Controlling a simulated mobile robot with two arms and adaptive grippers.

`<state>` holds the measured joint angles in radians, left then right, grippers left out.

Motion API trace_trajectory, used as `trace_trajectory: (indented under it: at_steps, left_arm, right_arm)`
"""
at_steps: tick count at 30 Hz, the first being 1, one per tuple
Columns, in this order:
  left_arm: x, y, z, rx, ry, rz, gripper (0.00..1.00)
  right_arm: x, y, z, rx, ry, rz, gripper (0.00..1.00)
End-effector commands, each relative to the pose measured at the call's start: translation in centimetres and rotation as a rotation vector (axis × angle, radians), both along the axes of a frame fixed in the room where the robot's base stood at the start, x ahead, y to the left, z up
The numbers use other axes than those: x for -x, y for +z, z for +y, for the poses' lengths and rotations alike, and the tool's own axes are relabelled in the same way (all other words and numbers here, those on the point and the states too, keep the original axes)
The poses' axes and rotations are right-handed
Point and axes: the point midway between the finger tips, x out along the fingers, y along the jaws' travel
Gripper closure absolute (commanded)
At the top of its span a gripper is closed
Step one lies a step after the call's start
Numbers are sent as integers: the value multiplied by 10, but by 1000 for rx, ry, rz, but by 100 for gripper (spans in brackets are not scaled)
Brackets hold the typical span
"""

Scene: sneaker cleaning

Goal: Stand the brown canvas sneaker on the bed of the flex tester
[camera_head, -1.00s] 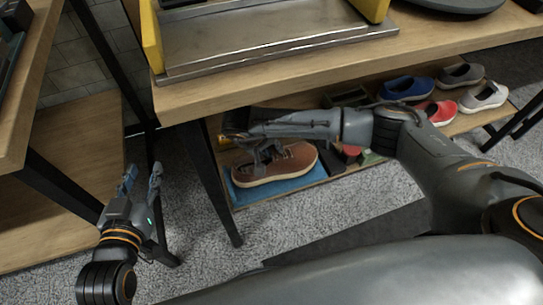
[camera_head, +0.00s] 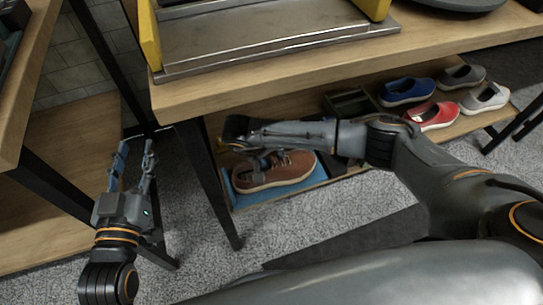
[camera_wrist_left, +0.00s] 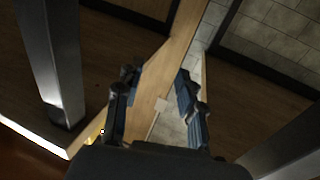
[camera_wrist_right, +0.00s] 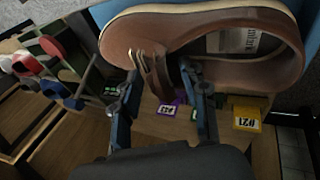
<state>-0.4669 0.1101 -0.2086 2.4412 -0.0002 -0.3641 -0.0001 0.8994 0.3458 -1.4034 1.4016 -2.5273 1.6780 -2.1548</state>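The brown sneaker (camera_head: 290,172) has a pale sole and stands upright on a blue mat (camera_head: 239,198) on the low shelf, its toe to the right. Part of its top is hidden by my right gripper (camera_head: 256,160). In the right wrist view the sneaker (camera_wrist_right: 185,30) lies just beyond the open right fingers (camera_wrist_right: 160,75), with its strap between them; contact cannot be told. My left gripper (camera_head: 133,148) is open and empty, left of the table leg. On the table top, a steel plate (camera_head: 260,45) between yellow sides looks like the flex tester's bed; it is empty.
Blue (camera_head: 405,91), red (camera_head: 436,113) and grey (camera_head: 484,98) shoes stand further right on the shelf. The table top (camera_head: 300,86) overhangs the shelf above my right arm. A black table leg (camera_head: 213,190) stands between my grippers. Small numbered tags (camera_wrist_right: 246,118) lie near the sneaker.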

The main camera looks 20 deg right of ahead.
Motion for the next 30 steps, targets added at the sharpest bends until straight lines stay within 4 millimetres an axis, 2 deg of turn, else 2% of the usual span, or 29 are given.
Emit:
trace_trajectory:
  at_steps: [8,14,21,25,30]
  left_arm:
    - [0,-3,1,-6,1,26,61]
    - [7,-35,8,-51,14,203,61]
    - [23,-73,17,-103,27,417,61]
    - [30,-85,21,-119,32,484,61]
    - [34,-91,22,-127,34,515,61]
  right_arm:
    - [0,4,1,-1,1,-1,56]
    - [3,28,11,-1,2,-2,56]
    - [9,57,25,-1,1,-3,56]
    - [11,66,28,0,2,-1,56]
    - [12,69,30,0,0,0,56]
